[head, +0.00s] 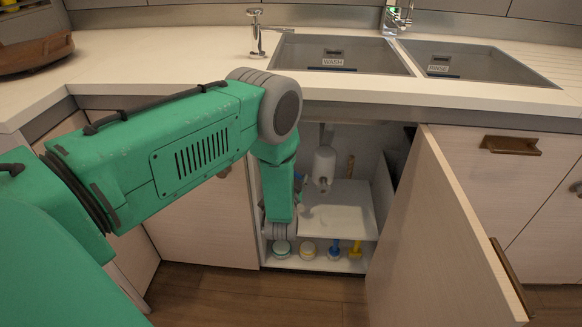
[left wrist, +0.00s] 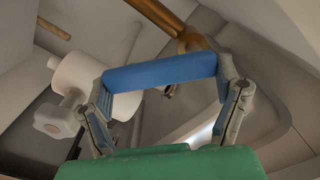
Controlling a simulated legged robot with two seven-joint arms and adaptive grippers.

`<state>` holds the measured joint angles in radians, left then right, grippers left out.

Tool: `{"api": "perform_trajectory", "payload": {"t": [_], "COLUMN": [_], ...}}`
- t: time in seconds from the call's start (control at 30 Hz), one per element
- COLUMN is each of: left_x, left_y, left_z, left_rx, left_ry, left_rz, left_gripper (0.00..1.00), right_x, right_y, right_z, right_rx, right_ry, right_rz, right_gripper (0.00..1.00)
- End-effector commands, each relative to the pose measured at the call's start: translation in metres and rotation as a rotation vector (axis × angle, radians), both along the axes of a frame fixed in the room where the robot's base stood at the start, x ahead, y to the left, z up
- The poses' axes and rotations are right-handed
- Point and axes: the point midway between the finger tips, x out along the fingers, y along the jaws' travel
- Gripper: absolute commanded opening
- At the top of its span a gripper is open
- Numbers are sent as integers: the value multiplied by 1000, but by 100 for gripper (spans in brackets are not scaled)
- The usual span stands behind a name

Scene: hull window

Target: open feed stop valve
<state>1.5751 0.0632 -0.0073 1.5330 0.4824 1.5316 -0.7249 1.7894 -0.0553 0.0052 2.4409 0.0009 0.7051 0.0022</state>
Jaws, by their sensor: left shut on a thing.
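In the left wrist view a blue bar-shaped handle (left wrist: 160,72) spans between the two grey-and-blue fingers of my left gripper (left wrist: 163,76), which is shut on it. A brass pipe with a fitting (left wrist: 188,38) is just behind the bar; it looks like the valve, but the joint between them is hidden. My right gripper is not in view.
A white cylinder (head: 323,165) hangs inside the cabinet, and a white cylinder with a knob shows close beside the left finger (left wrist: 88,84). The open door (head: 435,240) bounds the right side; the counter (head: 180,60) lies above.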

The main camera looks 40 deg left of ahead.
Motion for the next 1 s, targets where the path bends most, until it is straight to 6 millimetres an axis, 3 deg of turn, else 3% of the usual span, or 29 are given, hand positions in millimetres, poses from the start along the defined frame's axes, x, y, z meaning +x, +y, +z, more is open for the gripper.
{"api": "perform_trajectory", "payload": {"t": [0.6,1.0], "left_x": [-4,-8], "left_y": [12,19], "left_z": [-17,-21], "left_rx": [490,693], "left_ry": [293,417], "left_rz": [-4,-3], "left_gripper": [32,32], "right_x": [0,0], "right_y": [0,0], "right_z": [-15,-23], "right_rx": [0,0], "right_ry": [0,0], "right_rz": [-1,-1], "right_gripper": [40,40]}}
